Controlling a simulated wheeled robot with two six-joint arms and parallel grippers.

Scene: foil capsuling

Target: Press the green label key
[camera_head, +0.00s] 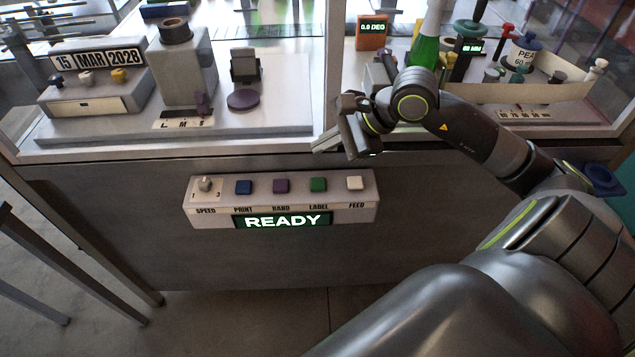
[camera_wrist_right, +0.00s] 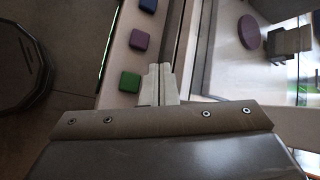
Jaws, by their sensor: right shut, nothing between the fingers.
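The green label key (camera_head: 318,185) is on the control panel (camera_head: 283,210) on the front of the machine, between the purple band key (camera_head: 281,186) and the white feed key (camera_head: 354,183). In the right wrist view the green key (camera_wrist_right: 130,82) lies just left of the fingertips. My right gripper (camera_head: 325,146) is shut and empty, above the panel and apart from the key. Its closed fingers also show in the wrist view (camera_wrist_right: 158,72). My left gripper is not in view.
The panel also has a blue print key (camera_head: 243,187), a speed knob (camera_head: 205,184) and a display (camera_head: 282,221) reading READY. Behind stand a date block (camera_head: 97,59), a purple disc (camera_head: 243,99) and a green bottle (camera_head: 425,50). The space before the panel is free.

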